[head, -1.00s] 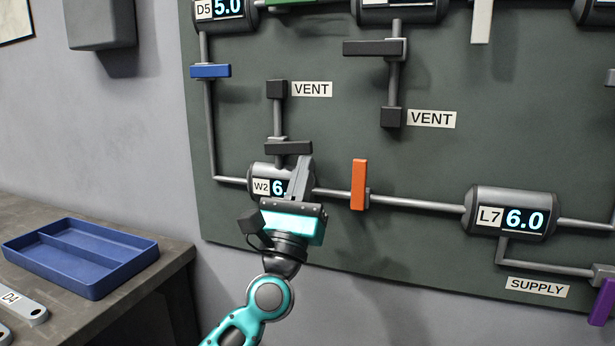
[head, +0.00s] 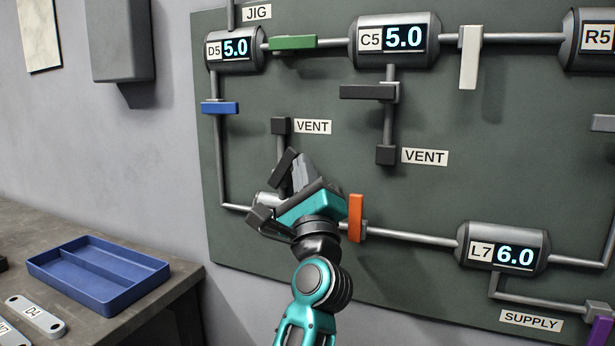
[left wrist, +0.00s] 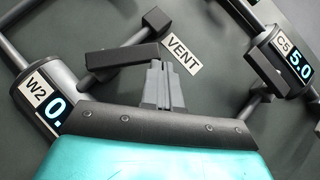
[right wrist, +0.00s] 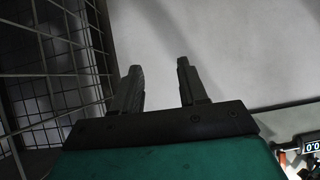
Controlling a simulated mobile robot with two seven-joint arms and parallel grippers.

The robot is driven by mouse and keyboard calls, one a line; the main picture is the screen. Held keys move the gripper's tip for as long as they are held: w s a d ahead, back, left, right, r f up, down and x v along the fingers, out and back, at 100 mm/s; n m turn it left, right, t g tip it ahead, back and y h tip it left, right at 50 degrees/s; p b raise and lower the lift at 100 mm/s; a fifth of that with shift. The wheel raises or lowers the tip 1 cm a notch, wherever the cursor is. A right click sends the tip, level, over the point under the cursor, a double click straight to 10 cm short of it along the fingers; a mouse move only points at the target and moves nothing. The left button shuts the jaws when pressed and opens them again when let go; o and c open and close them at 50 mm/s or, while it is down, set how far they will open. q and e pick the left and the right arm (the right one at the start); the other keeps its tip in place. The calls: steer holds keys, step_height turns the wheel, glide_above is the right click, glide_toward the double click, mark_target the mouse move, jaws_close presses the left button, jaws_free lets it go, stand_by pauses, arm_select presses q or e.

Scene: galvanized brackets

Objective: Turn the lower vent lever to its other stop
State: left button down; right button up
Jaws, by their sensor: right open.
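The lower vent lever (head: 284,163) is a black bar on the short pipe below the lower-left VENT label (head: 313,127). It slants, neither square across its pipe nor along it. It also shows in the left wrist view (left wrist: 122,57). My left gripper (head: 300,165) is at the lever's right side. Its fingers (left wrist: 164,66) are together with nothing seen between them, and their tips are at the lever's end; contact is unclear. The W2 gauge (left wrist: 46,100) shows a 0, the rest hidden; my gripper covers its face in the head view. My right gripper (right wrist: 158,68) is open and empty.
An orange lever (head: 356,217) stands close right of my left gripper. A second black lever (head: 367,92) and the C5 gauge (head: 394,40) are up to the right. A blue tray (head: 98,273) sits on the bench at left. Wire mesh (right wrist: 55,75) is beside my right gripper.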

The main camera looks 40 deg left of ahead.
mark_target(294, 154)
arm_select(q)
steer(key=a+r+p, duration=0.1)
steer(key=r+p, duration=0.1)
steer(key=shift+s+a+r, duration=0.2)
steer(key=shift+a+r, duration=0.15)
steer(key=shift+a, duration=0.05)
steer(key=shift+s+a+r, duration=0.1)
steer(key=shift+a+r, duration=0.15)
steer(key=shift+a, duration=0.05)
steer(key=shift+p, duration=0.3)
arm_select(e)
steer(key=shift+s+d+r, duration=0.3)
steer(key=shift+s+d, duration=0.15)
steer(key=shift+d, duration=0.2)
arm_select(q)
steer(key=shift+a, duration=0.15)
arm_select(e)
steer(key=shift+r, duration=0.1)
steer(key=shift+w, duration=0.15)
